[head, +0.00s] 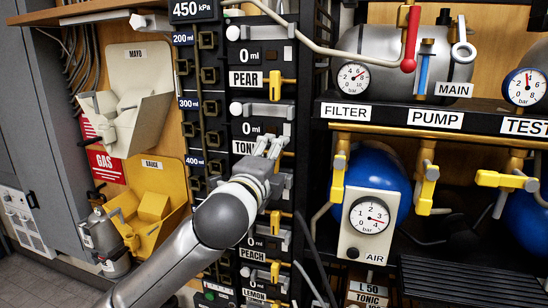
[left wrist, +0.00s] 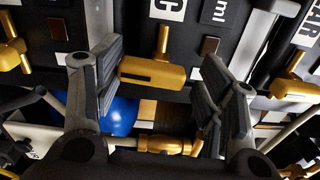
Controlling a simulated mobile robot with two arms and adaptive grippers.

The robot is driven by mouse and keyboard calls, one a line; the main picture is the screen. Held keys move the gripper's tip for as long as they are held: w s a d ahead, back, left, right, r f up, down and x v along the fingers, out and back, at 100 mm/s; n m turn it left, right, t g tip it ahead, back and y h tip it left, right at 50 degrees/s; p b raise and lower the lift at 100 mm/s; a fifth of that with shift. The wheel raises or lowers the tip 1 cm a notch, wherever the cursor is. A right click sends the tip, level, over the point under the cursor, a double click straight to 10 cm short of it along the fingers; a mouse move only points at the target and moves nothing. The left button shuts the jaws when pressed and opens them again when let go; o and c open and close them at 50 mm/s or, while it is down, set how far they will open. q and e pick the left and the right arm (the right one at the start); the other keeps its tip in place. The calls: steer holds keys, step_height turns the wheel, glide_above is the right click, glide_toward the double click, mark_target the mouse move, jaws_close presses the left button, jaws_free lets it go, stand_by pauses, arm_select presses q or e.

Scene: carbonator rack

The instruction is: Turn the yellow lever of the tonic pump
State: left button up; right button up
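The tonic pump row, marked by a partly covered TONIC label (head: 241,147), is on the black pump rack. My left gripper (head: 268,146) is in front of this row and hides most of its lever in the head view. In the left wrist view the yellow lever (left wrist: 152,73) lies between the two fingers of my left gripper (left wrist: 160,62), below a label ending in C. Contact cannot be told. My right gripper is not in view.
The yellow pear lever (head: 275,85) is just above, and the peach lever (head: 276,222) is below. A pale pipe (head: 300,38) crosses the top of the rack. The AIR gauge (head: 369,216) and a yellow filter valve (head: 338,175) are to the right.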

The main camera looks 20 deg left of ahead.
arm_select(q)
steer(key=o, duration=0.3)
steer(key=shift+r, duration=0.1)
steer(key=shift+o, duration=0.2)
steer(key=shift+s, duration=0.2)
steer(key=s, duration=0.2)
steer(key=s+p, duration=0.1)
steer(key=s, duration=0.3)
steer(key=shift+a+f, duration=0.1)
steer(key=shift+f, duration=0.15)
steer(key=shift+w, duration=0.1)
